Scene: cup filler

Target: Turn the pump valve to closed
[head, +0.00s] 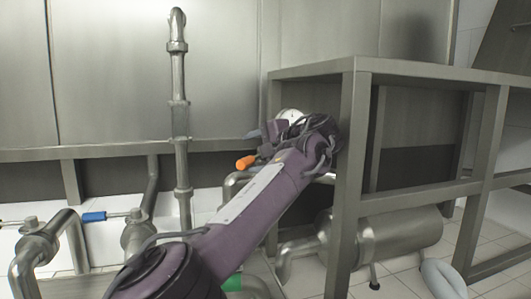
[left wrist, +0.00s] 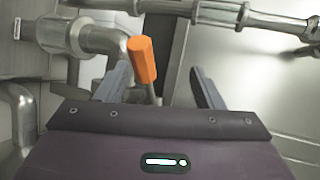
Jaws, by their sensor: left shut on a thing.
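An orange valve handle (head: 245,162) on a metal lever shows at the middle of the head view, in front of the pipework. In the left wrist view the orange handle (left wrist: 143,60) stands between the two grey fingers of my left gripper (left wrist: 160,88), and its metal stem runs down toward the palm. My arm hides the valve body in the head view. My right gripper is not in view.
A steel frame table (head: 356,150) stands close on the right of my left arm, with a steel cylinder (head: 400,232) under it. A tall vertical pipe (head: 180,120) stands to the left. A blue handle (head: 93,217) is at far left, and a green part (head: 232,283) sits low near my arm.

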